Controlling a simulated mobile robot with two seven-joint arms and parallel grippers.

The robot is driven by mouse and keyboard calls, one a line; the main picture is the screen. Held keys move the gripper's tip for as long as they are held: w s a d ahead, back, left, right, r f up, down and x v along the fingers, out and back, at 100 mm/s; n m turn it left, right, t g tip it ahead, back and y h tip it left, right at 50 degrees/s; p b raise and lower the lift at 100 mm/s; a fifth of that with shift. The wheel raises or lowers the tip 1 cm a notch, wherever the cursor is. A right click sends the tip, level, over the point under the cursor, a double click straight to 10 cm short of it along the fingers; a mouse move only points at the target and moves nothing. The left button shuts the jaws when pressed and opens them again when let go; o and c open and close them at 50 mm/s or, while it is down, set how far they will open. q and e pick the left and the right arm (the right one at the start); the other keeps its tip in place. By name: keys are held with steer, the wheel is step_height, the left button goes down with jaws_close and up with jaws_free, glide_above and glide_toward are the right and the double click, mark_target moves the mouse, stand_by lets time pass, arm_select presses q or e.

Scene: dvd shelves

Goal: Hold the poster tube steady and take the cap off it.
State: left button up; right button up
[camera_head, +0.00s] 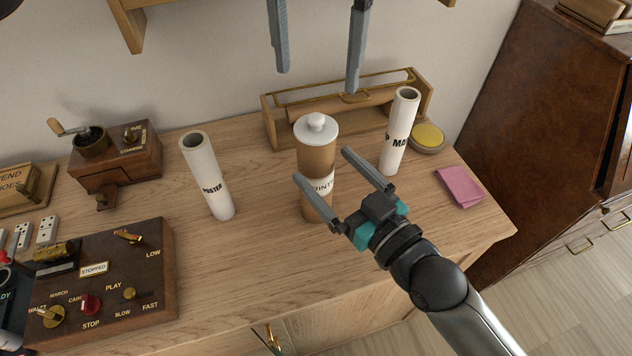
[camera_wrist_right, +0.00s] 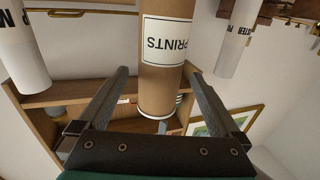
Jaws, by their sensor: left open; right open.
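The brown poster tube (camera_head: 313,157) stands upright on the wooden desk in the head view, with a label reading PRINTS. Its white cap (camera_head: 316,127) with a round knob is seated on top. My left gripper (camera_head: 317,81) is open and empty, hanging above and behind the cap.
A white POSTER tube (camera_head: 207,176) stands left and a white MAPS tube (camera_head: 400,132) right. A wooden rack with a brass rail (camera_head: 268,130) is behind. A coffee grinder (camera_head: 125,160) and control box (camera_head: 105,275) stand left; a pink cloth (camera_head: 460,187) lies right.

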mark_target(316, 116)
steer(key=x, duration=0.6)
steer(key=shift+w+a, duration=0.25)
jaws_close()
stand_by(0.7)
arm_select(q)
steer(key=shift+c, duration=0.2)
steer(key=shift+r, duration=0.1)
steer(key=shift+c, duration=0.7)
step_height(316, 116, up, 4)
steer(key=shift+r, duration=0.15)
steer(key=c, duration=0.4)
step_height(316, 116, down, 12)
steer(key=shift+r, duration=0.15)
